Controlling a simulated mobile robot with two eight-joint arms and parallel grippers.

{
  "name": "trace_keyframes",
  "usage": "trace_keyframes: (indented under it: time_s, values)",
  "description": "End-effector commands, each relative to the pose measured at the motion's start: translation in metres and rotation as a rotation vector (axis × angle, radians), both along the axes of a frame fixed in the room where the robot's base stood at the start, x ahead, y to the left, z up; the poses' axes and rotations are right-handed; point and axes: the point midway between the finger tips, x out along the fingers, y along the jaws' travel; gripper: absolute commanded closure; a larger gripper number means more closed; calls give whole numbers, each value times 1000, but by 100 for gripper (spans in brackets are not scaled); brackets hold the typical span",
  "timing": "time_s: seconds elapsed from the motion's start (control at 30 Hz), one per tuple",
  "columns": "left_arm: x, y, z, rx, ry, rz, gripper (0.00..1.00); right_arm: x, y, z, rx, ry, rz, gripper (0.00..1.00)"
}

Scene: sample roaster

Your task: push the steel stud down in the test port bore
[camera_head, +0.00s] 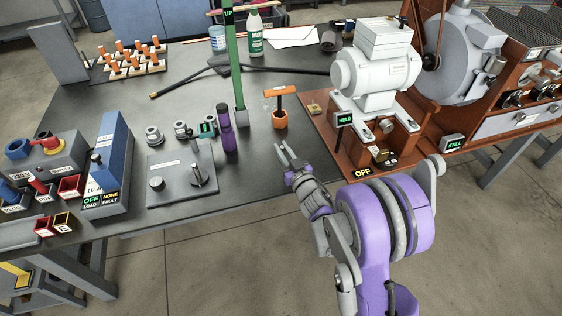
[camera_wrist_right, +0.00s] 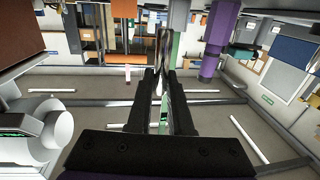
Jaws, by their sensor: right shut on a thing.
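A grey plate (camera_head: 178,168) on the table, left of the gripper, has a short round knob (camera_head: 157,184) and an upright metal pin on a dark disc (camera_head: 197,176). The pin may be the steel stud, but I cannot tell. I cannot identify the test port bore with certainty. My left gripper is not in view.
A purple cylinder (camera_head: 225,130) and a green post (camera_head: 236,70) stand behind the plate. The orange T-handled tool (camera_head: 280,105) stands behind my gripper. The roaster's brown base (camera_head: 345,150) is at right. A blue box (camera_head: 108,160) stands at left.

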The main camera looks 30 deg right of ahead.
Motion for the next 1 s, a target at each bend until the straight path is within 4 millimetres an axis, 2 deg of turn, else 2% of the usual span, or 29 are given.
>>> trace_keyframes:
  time_s: [0.33, 0.73, 0.77, 0.8, 0.9, 1.0]
  values:
    - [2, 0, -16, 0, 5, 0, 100, 0, 1, -40, -1, 0, 1, 100]
    - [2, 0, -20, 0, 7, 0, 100, 0, 1, -45, -1, 0, 1, 100]
    - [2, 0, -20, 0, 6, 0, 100, 0, 1, -44, -1, 0, 1, 78]
    - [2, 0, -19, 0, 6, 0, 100, 0, 1, -44, -1, 0, 1, 71]
    - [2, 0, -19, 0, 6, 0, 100, 0, 1, -43, -1, 0, 1, 53]
    - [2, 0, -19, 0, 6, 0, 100, 0, 1, -43, -1, 0, 1, 52]
